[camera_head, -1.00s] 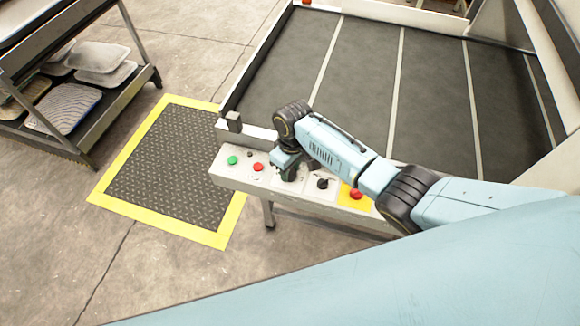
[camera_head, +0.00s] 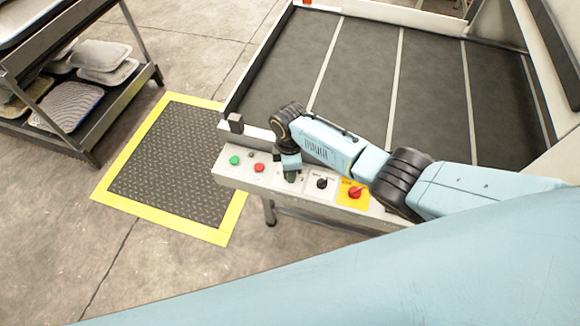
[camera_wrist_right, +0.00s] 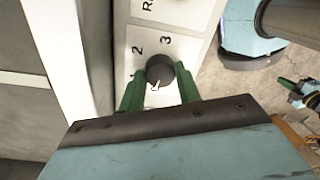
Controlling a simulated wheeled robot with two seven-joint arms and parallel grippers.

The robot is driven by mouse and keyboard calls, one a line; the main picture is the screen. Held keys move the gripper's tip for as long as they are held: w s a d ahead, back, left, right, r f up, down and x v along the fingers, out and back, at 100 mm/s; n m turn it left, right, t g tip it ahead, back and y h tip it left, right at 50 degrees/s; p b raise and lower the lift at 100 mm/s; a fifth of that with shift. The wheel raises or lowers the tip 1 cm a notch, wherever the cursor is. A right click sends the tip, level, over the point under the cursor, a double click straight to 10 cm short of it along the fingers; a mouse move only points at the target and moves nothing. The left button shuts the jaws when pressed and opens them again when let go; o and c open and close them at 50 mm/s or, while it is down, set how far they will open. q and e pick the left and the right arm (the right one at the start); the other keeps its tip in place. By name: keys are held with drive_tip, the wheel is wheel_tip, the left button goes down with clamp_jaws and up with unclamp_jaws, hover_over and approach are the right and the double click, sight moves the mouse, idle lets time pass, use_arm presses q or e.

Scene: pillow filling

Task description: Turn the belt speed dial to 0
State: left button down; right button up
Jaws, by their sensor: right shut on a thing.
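The belt speed dial (camera_wrist_right: 161,70) is a round dark knob on a white panel in the right wrist view, with numbers including 2 and 3 printed around it. Its white pointer mark is on the side facing my gripper, beyond the 2 and 3. My right gripper (camera_wrist_right: 160,88) has its green fingers on either side of the knob, shut on it. In the head view my right gripper (camera_head: 291,176) points down onto the control panel (camera_head: 230,178) and hides the dial.
On the same panel are a green button (camera_head: 234,160), a red button (camera_head: 259,167), a black knob (camera_head: 322,183) and a red knob on yellow (camera_head: 355,191). The dark belt (camera_head: 360,80) lies behind. A rack (camera_head: 120,95) with trays stands at left.

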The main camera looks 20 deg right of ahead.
drive_tip(key=shift+n, duration=0.9)
drive_tip(key=o, duration=1)
drive_tip(key=r+p, duration=0.1)
drive_tip(key=r, duration=0.3)
drive_tip(key=r+p, duration=0.1)
drive_tip(key=r, duration=0.4)
drive_tip(key=r+p, duration=0.1)
drive_tip(key=r, duration=0.3)
drive_tip(key=shift+w+r, duration=0.15)
drive_tip(key=shift+w, duration=0.2)
